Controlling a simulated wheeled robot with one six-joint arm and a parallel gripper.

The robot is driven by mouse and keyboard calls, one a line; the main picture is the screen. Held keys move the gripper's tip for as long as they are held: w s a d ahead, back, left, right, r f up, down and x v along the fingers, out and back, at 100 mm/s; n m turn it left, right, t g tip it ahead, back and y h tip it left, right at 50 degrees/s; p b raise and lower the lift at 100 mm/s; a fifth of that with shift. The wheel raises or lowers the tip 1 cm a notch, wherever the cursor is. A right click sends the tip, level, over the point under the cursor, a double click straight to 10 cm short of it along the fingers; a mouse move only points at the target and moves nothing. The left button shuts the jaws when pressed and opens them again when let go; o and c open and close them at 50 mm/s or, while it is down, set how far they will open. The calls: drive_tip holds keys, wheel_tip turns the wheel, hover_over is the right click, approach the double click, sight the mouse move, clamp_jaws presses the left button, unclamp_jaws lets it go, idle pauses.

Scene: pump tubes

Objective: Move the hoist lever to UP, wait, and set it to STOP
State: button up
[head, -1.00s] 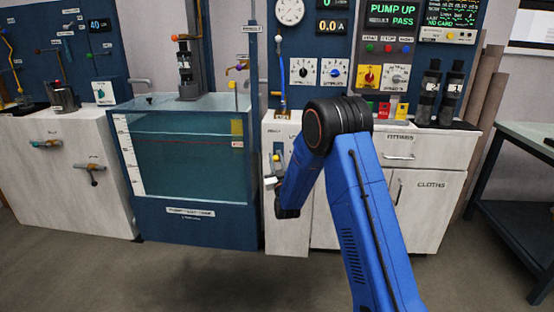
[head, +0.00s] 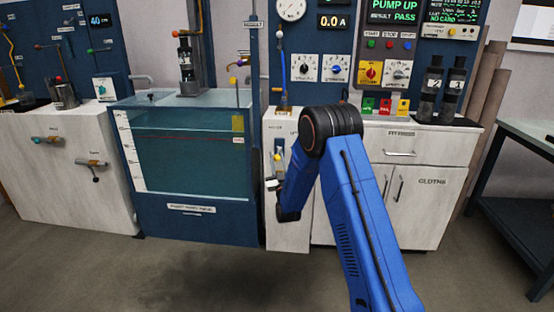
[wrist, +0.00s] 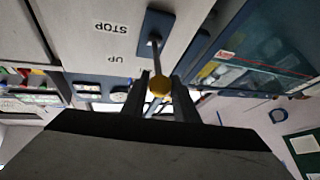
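In the wrist view, which is upside down, the hoist lever has a grey rod and a yellow knob (wrist: 160,86). Its rod comes out of a blue-grey plate (wrist: 154,24) on a white panel printed STOP and UP. My gripper (wrist: 161,82) has its two dark fingers apart, one on each side of the knob. I cannot tell whether they touch it. Which mark the lever stands at is also unclear. In the head view, my gripper (head: 272,184) is in front of the narrow white cabinet (head: 287,235), partly hidden by my blue arm.
A water tank (head: 190,165) stands just left of the narrow cabinet. White drawers and doors (head: 418,200) are on the right, with bottles (head: 430,95) and coloured cards on top. A PUMP UP screen (head: 394,10) is above. The floor in front is clear.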

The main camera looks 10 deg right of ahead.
drive_tip(key=o, duration=0.3)
drive_tip(key=shift+s+f, duration=0.1)
drive_tip(key=shift+s, duration=0.05)
drive_tip(key=v, duration=1.7)
wheel_tip(320, 180, up, 8)
drive_tip(key=w+d+g, duration=0.1)
drive_tip(key=d+g, duration=0.1)
drive_tip(key=g, duration=0.2)
drive_tip(key=s+d+r+m+g+y, duration=0.1)
drive_tip(key=s+r+g, duration=0.45)
drive_tip(key=s, duration=0.25)
drive_tip(key=s+d+g, duration=0.1)
drive_tip(key=s+g, duration=0.2)
drive_tip(key=s, duration=1.1)
drive_tip(key=s+d+m+g, duration=0.1)
drive_tip(key=s+g, duration=0.2)
drive_tip(key=s, duration=1.1)
drive_tip(key=s+d+g, duration=0.2)
drive_tip(key=s+g, duration=0.1)
drive_tip(key=s, duration=1.2)
drive_tip(key=shift+r+h, duration=0.3)
drive_tip(key=shift+r, duration=0.15)
